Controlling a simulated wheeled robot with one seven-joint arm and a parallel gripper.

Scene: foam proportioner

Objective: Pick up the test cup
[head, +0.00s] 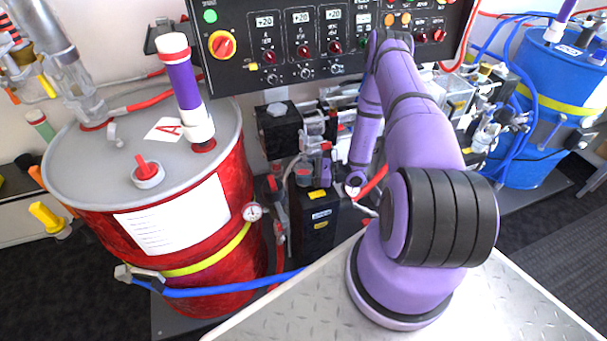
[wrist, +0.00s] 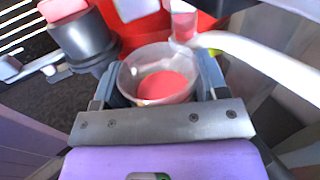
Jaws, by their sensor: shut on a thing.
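The test cup (wrist: 145,68) is a clear, round, open cup in the middle of the wrist view. A red disc shows through or inside it; I cannot tell which. My gripper (wrist: 161,80) is shut on the cup, with one grey finger on each side of it. In the head view I cannot make out the cup or the fingers for certain, as my purple arm covers part of that area. Whether the cup touches anything below it is not clear.
A large red drum (head: 225,245) stands at the left, with hoses and a gauge. A black control panel (head: 330,40) spans the back. A blue drum (head: 560,75) stands at the right. In the wrist view, a pale hose (wrist: 260,48) passes close to the right finger.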

